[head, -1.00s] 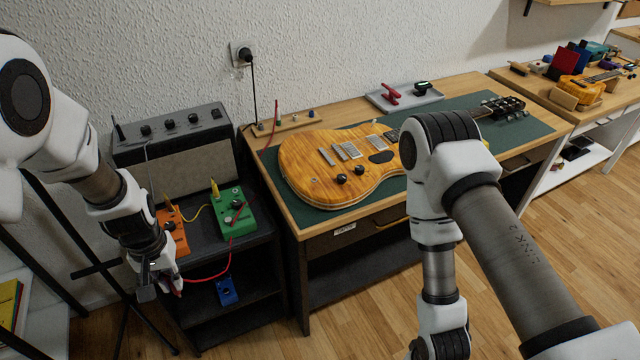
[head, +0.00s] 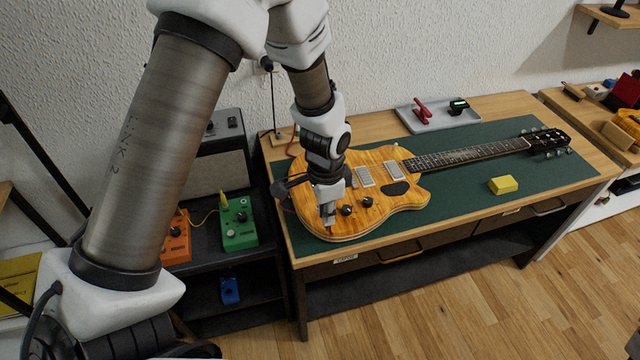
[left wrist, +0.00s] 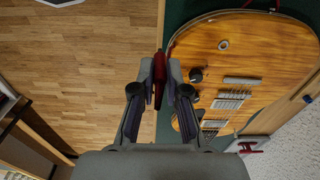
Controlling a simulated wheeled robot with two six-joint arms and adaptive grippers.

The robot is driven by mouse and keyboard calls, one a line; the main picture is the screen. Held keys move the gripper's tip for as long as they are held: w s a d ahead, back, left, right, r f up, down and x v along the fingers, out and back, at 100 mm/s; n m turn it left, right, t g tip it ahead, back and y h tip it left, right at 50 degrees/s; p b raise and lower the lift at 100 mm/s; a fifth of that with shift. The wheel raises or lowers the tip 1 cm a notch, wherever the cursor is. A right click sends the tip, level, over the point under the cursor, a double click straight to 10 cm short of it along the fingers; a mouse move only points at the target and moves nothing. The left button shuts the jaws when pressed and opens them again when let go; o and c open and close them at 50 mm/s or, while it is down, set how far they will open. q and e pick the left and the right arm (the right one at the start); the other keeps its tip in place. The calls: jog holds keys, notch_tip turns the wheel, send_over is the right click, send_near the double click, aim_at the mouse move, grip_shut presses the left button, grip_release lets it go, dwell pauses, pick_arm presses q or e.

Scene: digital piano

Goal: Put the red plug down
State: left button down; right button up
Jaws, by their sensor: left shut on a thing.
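My left gripper (head: 328,222) hangs over the lower body of the amber electric guitar (head: 375,208), fingers pointing down. In the left wrist view my left gripper (left wrist: 160,78) is shut on the red plug (left wrist: 159,70). The plug sits between the fingertips, beside the rounded end of the guitar body (left wrist: 235,50) and near the edge of the green mat (left wrist: 178,15). In the head view the gripper hides the plug. I cannot tell its height above the bench. My right gripper is not in view.
The guitar lies on the green mat (head: 545,160) on the wooden bench. A yellow block (head: 503,185) lies on bare mat below the neck. A grey tray (head: 432,122) stands behind. Green (head: 239,222) and orange (head: 176,242) pedals sit on the dark shelf at left.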

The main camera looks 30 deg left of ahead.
pick_arm(q)
jog(key=w+a+f+p, duration=0.1)
jog(key=w+a, duration=0.1)
jog(key=w+a+f+p, duration=0.1)
jog(key=w+a, duration=0.2)
jog(key=w+a+f+p, duration=0.1)
jog(key=w+a+f, duration=0.1)
jog(key=shift+w+a, duration=0.2)
jog(key=shift+w, duration=0.15)
jog(key=shift+w+f, duration=0.15)
jog(key=shift+f, duration=0.3)
jog(key=shift+w+d+f, duration=0.1)
jog(key=shift+w+f, duration=0.05)
jog(key=shift+w, duration=0.1)
jog(key=shift+f, duration=0.1)
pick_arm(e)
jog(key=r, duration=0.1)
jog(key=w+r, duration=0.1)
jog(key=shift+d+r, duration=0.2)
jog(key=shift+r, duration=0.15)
pick_arm(q)
jog(key=c, duration=1.2)
grip_release()
jog(key=shift+s, duration=0.15)
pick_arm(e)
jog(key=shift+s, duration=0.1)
